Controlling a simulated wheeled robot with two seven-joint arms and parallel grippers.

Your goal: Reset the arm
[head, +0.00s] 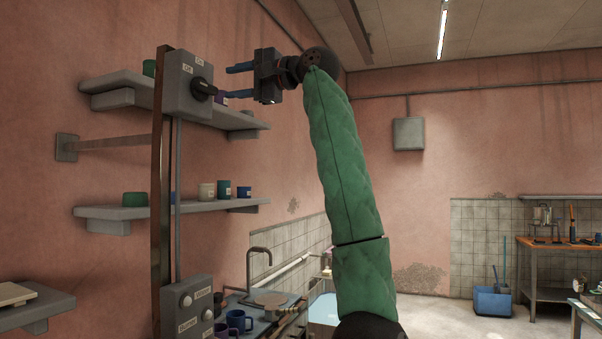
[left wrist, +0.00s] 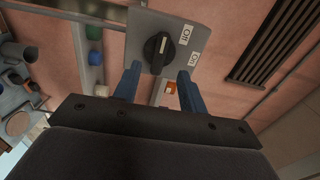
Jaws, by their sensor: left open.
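My left arm (head: 345,180), in a green padded sleeve, rises through the middle of the head view and bends left at the top. Its left gripper (head: 225,81) is open, with two blue fingers pointing left at a grey switch box (head: 182,88). A black rotary knob (head: 204,88) sticks out of that box, close to the fingertips. In the left wrist view the knob (left wrist: 158,52) shows between and just beyond the spread fingertips, with nothing gripped. Contact between fingers and knob cannot be told. My right gripper is not in view.
Wall shelves (head: 125,212) with cups and jars stand beside and behind the switch post (head: 160,170). A lower button box (head: 187,305) is on the same post. A sink tap (head: 262,252) and blue mugs (head: 237,320) are below. Open floor lies to the right.

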